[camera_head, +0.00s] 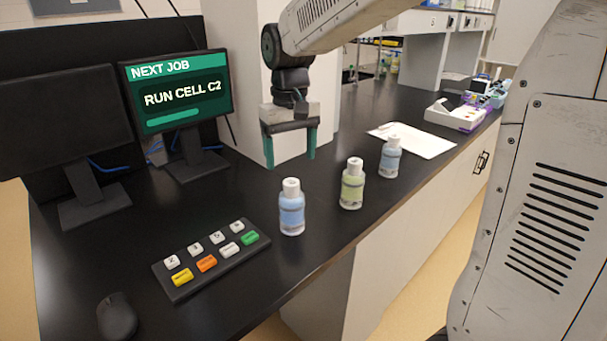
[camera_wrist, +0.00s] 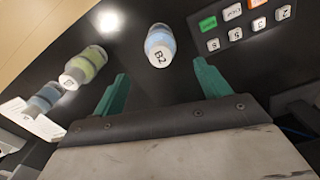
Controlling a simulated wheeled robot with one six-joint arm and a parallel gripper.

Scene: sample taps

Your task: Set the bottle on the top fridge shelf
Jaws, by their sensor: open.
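Three white-capped bottles stand upright in a row on the black bench. The nearest has a blue label (camera_head: 291,212), the middle one a green label (camera_head: 352,188), and the far one a blue label (camera_head: 390,160). In the wrist view, the nearest bottle (camera_wrist: 160,46) shows "B2" on its cap; the green bottle (camera_wrist: 86,64) and the far blue bottle (camera_wrist: 44,98) are to its left. My gripper (camera_head: 290,160) is open and empty, its green fingers pointing down above the bench behind the nearest bottle, apart from all bottles. No fridge shelf is identifiable in view.
A button pad (camera_head: 212,260) and a mouse (camera_head: 117,316) lie at the front left. A white sheet (camera_head: 425,142) and a white-and-purple device (camera_head: 455,115) lie farther along the bench.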

